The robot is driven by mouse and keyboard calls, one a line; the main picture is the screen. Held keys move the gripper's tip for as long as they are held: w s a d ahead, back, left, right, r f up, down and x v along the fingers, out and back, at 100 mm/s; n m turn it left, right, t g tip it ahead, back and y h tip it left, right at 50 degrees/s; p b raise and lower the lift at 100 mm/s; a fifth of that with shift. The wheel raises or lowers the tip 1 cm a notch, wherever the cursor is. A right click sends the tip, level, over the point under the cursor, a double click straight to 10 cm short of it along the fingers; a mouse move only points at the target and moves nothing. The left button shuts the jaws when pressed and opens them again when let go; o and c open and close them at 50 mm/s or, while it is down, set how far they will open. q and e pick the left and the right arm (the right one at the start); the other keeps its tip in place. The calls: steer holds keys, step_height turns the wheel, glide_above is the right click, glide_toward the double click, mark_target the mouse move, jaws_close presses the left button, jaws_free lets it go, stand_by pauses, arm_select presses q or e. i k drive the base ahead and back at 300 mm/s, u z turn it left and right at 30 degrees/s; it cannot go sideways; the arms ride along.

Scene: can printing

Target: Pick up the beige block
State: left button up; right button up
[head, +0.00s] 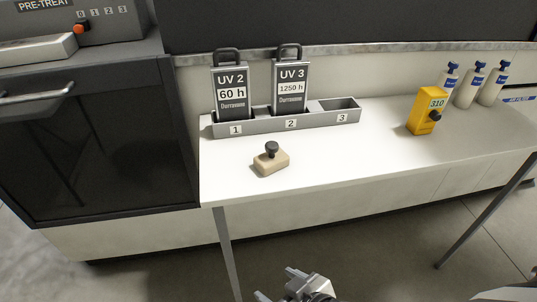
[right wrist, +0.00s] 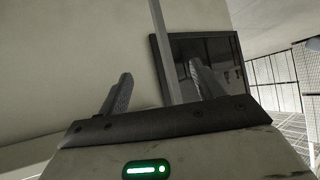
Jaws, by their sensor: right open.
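The beige block (head: 271,163) lies on the white table near its front edge, left of the middle in the head view. It has a dark round knob on top. My right gripper (head: 279,284) is at the bottom of the head view, in front of the table and well apart from the block. In the right wrist view the two fingers of the right gripper (right wrist: 159,74) stand apart with nothing between them. The block does not show in that view. My left gripper is not in view.
Behind the block stands a grey three-slot rack (head: 326,121); slots 1 and 2 hold the UV 2 (head: 232,94) and UV 3 (head: 291,86) cartridges, slot 3 is empty. A yellow device (head: 427,110) and white bottles (head: 466,88) stand at right. A dark cabinet (head: 100,140) borders the table at left.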

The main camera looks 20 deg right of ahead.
mark_target(274, 159)
steer(key=k, duration=0.45)
steer(key=u, duration=1.1)
steer(key=i, duration=0.9)
steer(key=z, duration=1.7)
